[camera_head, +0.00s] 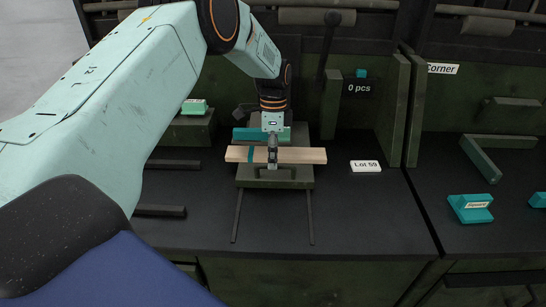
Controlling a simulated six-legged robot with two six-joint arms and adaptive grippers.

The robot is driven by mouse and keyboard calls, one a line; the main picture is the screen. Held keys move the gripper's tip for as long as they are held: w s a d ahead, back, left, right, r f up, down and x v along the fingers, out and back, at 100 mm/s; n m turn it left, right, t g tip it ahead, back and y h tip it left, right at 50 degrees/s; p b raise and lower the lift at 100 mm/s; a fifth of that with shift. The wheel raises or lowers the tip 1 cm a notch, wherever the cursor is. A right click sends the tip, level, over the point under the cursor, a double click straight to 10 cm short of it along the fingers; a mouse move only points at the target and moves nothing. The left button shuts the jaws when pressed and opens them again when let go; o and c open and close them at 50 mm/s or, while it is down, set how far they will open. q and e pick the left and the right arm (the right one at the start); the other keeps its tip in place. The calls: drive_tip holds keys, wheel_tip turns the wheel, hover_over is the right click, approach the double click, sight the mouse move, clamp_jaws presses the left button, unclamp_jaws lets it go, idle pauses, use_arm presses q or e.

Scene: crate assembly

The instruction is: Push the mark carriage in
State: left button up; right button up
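The mark carriage (302,182) is a small dark green platform on two thin rails that run toward the front edge of the bench. A pale wooden slat (305,155) with a teal band near its left part lies across it. My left gripper (272,162) points down at the middle of the slat and overlaps it and the carriage's front area. Its fingertips show as one narrow dark column, so I cannot tell whether they are shut or touching. A teal block (245,133) stands just behind the slat. My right gripper is not in view.
A "Lot 59" label (365,167) lies right of the carriage. A green upright panel (392,110) and a "0 pcs" sign (359,88) stand behind it. Teal pieces (470,208) and an angled green bar (481,158) lie at the right. The bench front is clear.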

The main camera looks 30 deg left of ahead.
use_arm(q)
drive_tip(key=shift+o, duration=0.9)
drive_tip(key=shift+f, duration=0.1)
wheel_tip(320, 180, up, 12)
drive_tip(key=w+a, duration=0.1)
drive_tip(key=w, duration=0.1)
drive_tip(key=shift+o, duration=0.2)
idle(0.6)
